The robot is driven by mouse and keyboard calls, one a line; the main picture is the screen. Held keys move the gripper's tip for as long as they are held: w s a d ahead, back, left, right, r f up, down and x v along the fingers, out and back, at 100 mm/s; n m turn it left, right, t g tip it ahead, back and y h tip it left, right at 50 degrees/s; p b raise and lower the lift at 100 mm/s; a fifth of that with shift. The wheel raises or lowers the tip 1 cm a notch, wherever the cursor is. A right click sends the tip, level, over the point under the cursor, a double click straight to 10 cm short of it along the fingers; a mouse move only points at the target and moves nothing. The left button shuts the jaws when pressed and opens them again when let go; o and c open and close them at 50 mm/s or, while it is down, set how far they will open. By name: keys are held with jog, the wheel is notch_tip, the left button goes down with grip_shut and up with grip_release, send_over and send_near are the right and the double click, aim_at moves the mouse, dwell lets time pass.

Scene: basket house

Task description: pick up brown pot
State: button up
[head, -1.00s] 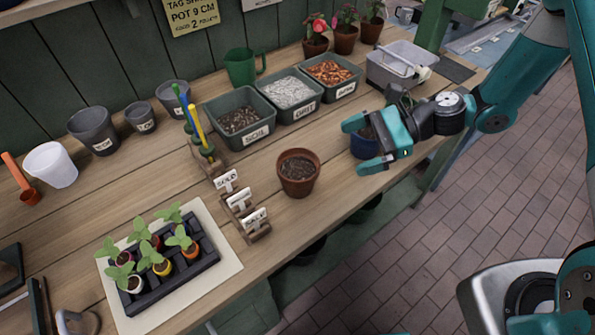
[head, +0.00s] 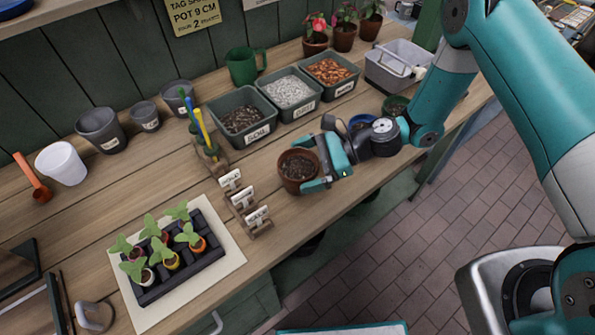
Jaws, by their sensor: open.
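The brown pot (head: 288,181) stands upright on the wooden bench, filled with dark soil. My gripper (head: 308,166) is at the pot's right side, its two teal fingers apart and pointing left. One finger is at the pot's back right and the other at its front right, so the pot's right part lies between them. I cannot tell whether the fingers touch it. Part of the pot's right wall is hidden by the gripper.
Bins of soil (head: 241,119), grit and bark stand behind. Label stands (head: 245,207) are close on the left, and a seedling tray (head: 178,283) is at the front left. The bench's front edge is close to the pot.

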jog(key=shift+c, duration=0.2)
jog(key=c, duration=0.5)
jog(key=shift+r, duration=0.1)
